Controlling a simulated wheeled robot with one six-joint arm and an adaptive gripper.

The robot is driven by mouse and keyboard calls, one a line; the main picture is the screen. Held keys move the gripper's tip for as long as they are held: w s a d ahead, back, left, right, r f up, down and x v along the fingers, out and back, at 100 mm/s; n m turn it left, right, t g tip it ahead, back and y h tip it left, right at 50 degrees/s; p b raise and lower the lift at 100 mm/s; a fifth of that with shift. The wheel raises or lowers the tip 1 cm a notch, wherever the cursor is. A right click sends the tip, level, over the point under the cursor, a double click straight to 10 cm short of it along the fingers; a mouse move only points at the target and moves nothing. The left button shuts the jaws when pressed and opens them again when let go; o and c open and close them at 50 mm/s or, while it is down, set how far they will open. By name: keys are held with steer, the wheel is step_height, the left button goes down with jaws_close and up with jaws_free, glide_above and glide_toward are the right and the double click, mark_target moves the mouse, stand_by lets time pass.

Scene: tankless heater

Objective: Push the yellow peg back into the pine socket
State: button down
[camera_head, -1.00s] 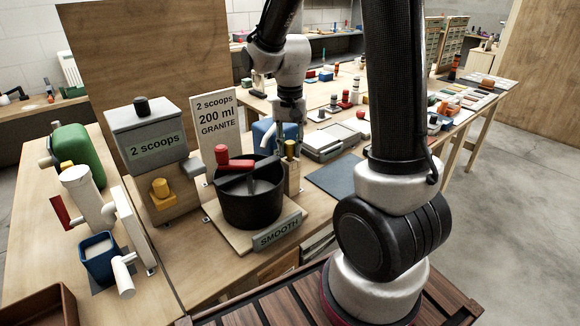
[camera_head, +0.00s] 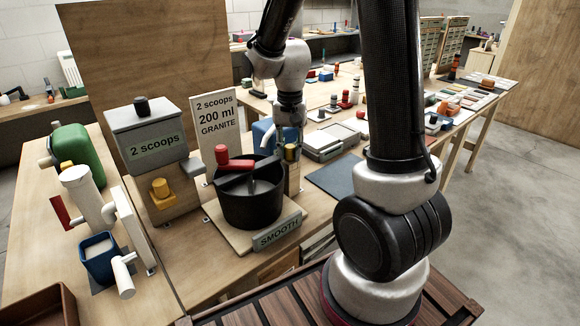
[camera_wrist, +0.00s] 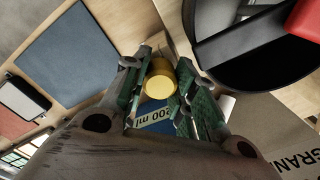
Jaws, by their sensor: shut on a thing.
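The yellow peg (camera_head: 291,152) shows just right of the black pot, at the top of the narrow pine socket (camera_head: 294,180). In the wrist view the round yellow peg end (camera_wrist: 161,79) sits between my gripper's (camera_wrist: 160,88) green-padded fingers, which are shut on it. My gripper (camera_head: 289,137) points down over the socket in the head view. The fingers and peg hide most of the socket, so I cannot tell how deep the peg sits.
The black pot (camera_head: 250,205) with a red-handled crank (camera_head: 236,165) stands close on the left. A blue container (camera_head: 262,133) labelled 200 ml and the granite sign (camera_head: 214,125) are behind. A flat dark mat (camera_head: 333,178) leaves low free room on the right.

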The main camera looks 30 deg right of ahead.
steer(key=shift+f, duration=0.1)
steer(key=c, duration=1.1)
jaws_free()
